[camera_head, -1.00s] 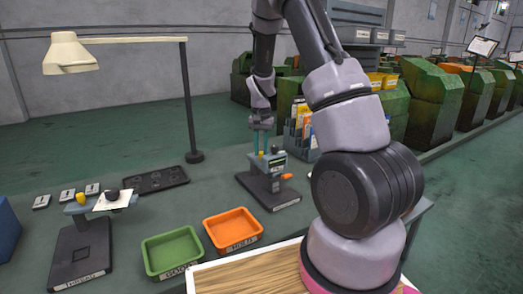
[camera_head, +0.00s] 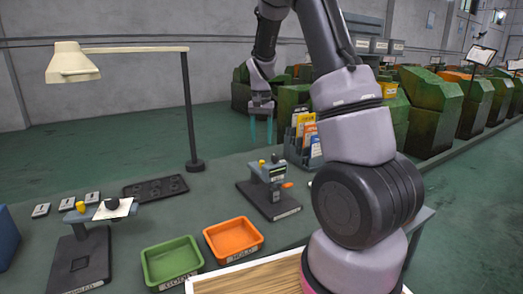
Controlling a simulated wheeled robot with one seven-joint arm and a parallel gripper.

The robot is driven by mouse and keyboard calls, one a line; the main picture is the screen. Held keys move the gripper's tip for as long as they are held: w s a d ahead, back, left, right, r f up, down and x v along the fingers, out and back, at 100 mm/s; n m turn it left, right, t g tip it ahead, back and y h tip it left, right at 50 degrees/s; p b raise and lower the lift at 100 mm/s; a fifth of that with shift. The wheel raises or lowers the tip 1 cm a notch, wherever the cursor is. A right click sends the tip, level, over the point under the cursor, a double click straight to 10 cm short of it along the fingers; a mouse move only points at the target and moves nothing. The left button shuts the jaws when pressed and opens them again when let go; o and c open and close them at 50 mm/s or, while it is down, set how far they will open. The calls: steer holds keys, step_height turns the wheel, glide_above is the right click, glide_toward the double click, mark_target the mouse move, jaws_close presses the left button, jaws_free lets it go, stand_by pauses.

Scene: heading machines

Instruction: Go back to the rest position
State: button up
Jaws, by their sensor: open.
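My arm fills the right middle of the view and rises past the top edge.
A green tray (camera_head: 172,262) and an orange tray (camera_head: 234,237) sit at the front. A second device (camera_head: 80,260) stands left. A desk lamp (camera_head: 192,120) rises behind a black plate (camera_head: 155,187). A folder rack (camera_head: 303,140) stands right of my gripper.

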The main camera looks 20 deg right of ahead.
steer(key=shift+r, duration=1.1)
steer(key=s+a+r+n+t+y, duration=0.1)
steer(key=s+a+r+t+y, duration=0.15)
steer(key=s+r, duration=1.05)
steer(key=s+a+r+n+t, duration=0.1)
steer(key=s+r+t, duration=0.1)
steer(key=s, duration=0.5)
steer(key=s+a+r+t, duration=0.2)
steer(key=s+r, duration=0.1)
steer(key=s, duration=0.4)
steer(key=shift+r+n+t, duration=0.35)
steer(key=shift+n, duration=0.05)
steer(key=shift+w+h, duration=0.1)
steer(key=shift+h, duration=0.15)
